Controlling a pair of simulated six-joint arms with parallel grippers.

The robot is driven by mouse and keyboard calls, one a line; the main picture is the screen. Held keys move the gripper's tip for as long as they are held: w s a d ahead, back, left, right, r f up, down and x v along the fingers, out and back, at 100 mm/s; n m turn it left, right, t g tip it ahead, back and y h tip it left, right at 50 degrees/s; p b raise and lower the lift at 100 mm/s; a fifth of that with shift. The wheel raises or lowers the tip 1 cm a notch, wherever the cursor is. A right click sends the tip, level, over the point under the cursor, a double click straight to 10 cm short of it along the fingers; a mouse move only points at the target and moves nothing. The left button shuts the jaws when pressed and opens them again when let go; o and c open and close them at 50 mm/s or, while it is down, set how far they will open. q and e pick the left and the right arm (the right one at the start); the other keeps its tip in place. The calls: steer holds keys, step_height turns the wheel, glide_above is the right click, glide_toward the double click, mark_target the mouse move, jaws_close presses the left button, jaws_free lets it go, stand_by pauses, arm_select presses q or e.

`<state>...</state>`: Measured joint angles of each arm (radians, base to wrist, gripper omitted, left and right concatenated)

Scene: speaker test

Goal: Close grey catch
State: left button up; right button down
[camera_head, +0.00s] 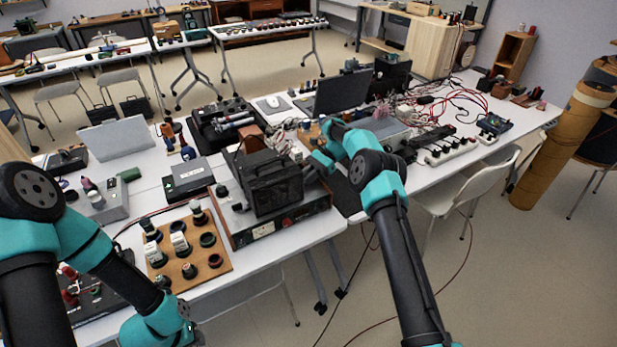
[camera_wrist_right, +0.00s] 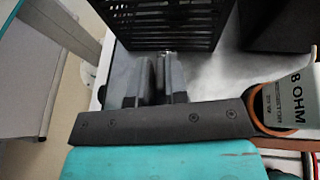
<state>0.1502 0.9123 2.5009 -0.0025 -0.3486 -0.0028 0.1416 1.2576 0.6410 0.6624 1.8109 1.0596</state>
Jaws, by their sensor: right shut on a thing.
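A black slatted case (camera_head: 275,188) stands on a wood-sided unit on the near table. Its slatted side fills the top of the right wrist view (camera_wrist_right: 165,22). My right gripper (camera_head: 318,163) is at the right side of this case. In the right wrist view its two grey fingers (camera_wrist_right: 155,72) are close together, with their tips at the case's lower edge. They are shut on a small part there, taken to be the grey catch, which the fingers mostly hide. My left arm comes in from the left, but its gripper does not show.
A part marked 8 OHM (camera_wrist_right: 295,95) with an orange rim is close right of my right gripper. A wooden board with several knobs (camera_head: 160,255) lies left of the case. A grey box (camera_head: 385,132) and loose cables (camera_head: 455,100) crowd the right. A silver laptop (camera_head: 115,138) stands behind left.

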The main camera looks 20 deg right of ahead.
steer(key=shift+a+n+g, duration=0.1)
steer(key=shift+n+g, duration=0.5)
steer(key=shift+g, duration=0.1)
steer(key=c, duration=1)
jaws_free()
steer(key=shift+d, duration=0.2)
